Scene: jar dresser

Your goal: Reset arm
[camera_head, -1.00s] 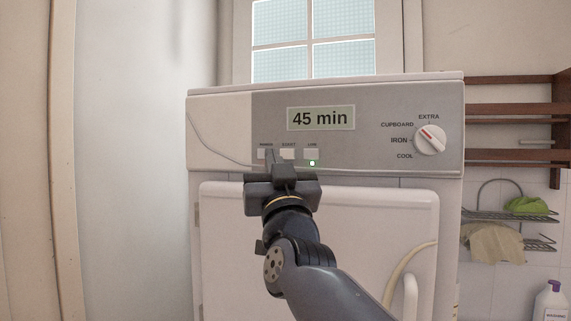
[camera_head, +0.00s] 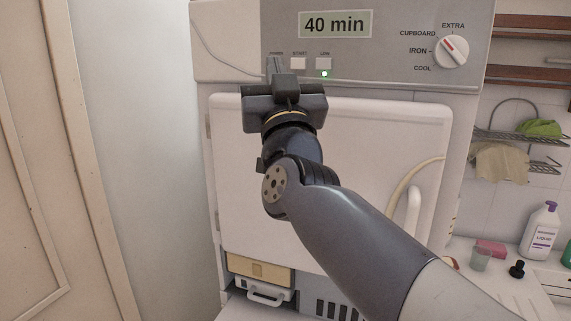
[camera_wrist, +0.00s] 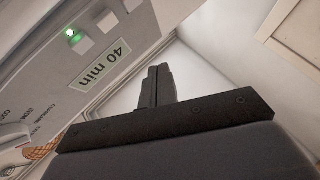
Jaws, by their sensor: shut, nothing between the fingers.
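My gripper (camera_head: 276,66) is in front of the white dryer (camera_head: 330,150), just below and over the left end of its button row. Its fingers are together with nothing between them. They hide most of the left button, and I cannot tell whether they touch it. In the wrist view the shut fingers (camera_wrist: 157,86) point up past the tilted control panel (camera_wrist: 85,75). The display (camera_head: 335,24) reads 40 min. A green light (camera_head: 324,74) glows under the right button (camera_head: 324,64).
A dial (camera_head: 451,51) sits at the panel's right. The dryer door has a handle (camera_head: 413,215). A wall rack (camera_head: 515,150) and a white bottle (camera_head: 540,229) stand to the right. A wooden door (camera_head: 50,200) is at the left, with bare wall between.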

